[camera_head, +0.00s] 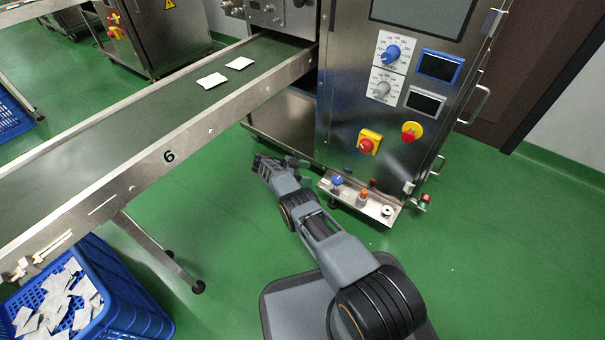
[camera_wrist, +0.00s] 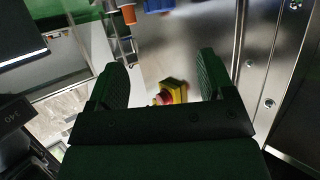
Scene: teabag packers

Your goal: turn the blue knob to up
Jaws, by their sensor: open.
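The blue knob (camera_head: 392,52) sits on a white dial plate on the upper front of the steel machine cabinet in the head view. The dial is too small for me to read its setting surely. My gripper (camera_head: 268,162) is low, left of the cabinet's lower front and well below the knob, touching nothing that I can see. In the wrist view my gripper (camera_wrist: 165,82) has its two fingers wide apart with nothing held between them. I cannot make out the blue knob on its dial in the wrist view.
Below the blue knob are a grey knob (camera_head: 381,90), a red button on yellow (camera_head: 368,142) and a red-yellow switch (camera_head: 411,131). A small shelf (camera_head: 347,199) juts out low. The conveyor (camera_head: 150,133) runs at left, above a blue crate (camera_head: 133,304). Green floor is open at right.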

